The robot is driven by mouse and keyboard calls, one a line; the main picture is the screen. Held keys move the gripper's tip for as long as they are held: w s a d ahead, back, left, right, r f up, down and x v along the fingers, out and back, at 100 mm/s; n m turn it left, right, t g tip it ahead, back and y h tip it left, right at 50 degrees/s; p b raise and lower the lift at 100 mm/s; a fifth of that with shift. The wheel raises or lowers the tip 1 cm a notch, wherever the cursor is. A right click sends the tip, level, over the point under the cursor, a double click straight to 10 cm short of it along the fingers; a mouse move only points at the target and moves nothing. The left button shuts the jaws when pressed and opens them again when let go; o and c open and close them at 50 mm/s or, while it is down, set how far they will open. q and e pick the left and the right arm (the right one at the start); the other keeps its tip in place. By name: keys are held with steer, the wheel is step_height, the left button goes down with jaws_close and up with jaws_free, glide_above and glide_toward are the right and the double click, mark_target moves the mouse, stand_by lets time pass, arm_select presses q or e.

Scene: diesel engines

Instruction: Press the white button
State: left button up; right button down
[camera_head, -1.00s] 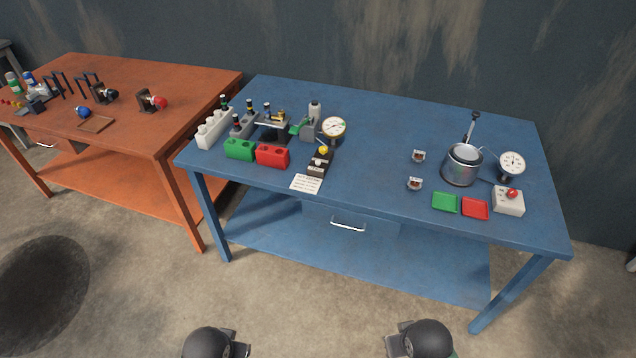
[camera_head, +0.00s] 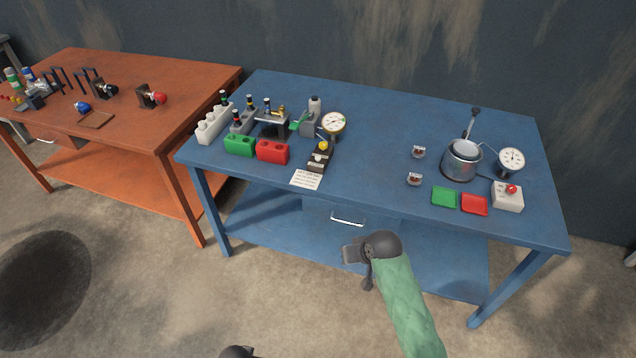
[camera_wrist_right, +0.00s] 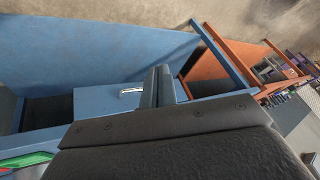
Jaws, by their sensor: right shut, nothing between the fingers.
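The white button (camera_head: 318,158) is a small pale round cap on a dark block (camera_head: 317,165). The block stands on the blue table (camera_head: 385,150), with a yellow knob (camera_head: 324,146) behind the button. My right gripper (camera_head: 348,254) is in front of the table's front edge, below and to the right of the button and well apart from it. Its fingers (camera_wrist_right: 158,86) are together and empty in the right wrist view, where the button does not show. Only a dark sliver of my left arm (camera_head: 237,352) shows at the bottom edge; its fingers are out of view.
Red (camera_head: 272,152) and green (camera_head: 239,146) blocks stand left of the dark block. A dial gauge (camera_head: 333,123) stands behind it and a paper note (camera_head: 305,179) lies in front. A white box with a red button (camera_head: 508,198) is at the right. The table's middle is mostly clear.

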steer(key=w+a+r+y, duration=0.1)
steer(key=w+a, duration=0.3)
steer(key=w, duration=0.7)
arm_select(q)
steer(key=s+a+f, duration=0.1)
steer(key=s+f, duration=0.3)
steer(key=f, duration=0.6)
steer(key=s+f, duration=0.4)
steer(key=f, duration=0.7)
steer(key=s+a+f+g, duration=0.1)
steer(key=s+a+f, duration=0.2)
steer(key=s+f, duration=1.1)
steer(key=shift+s+a, duration=0.15)
steer(key=shift+s, duration=1)
arm_select(e)
step_height(320, 180, up, 14)
steer(key=m+t+y, duration=0.2)
glide_above(320, 158)
steer(key=shift+s, duration=0.1)
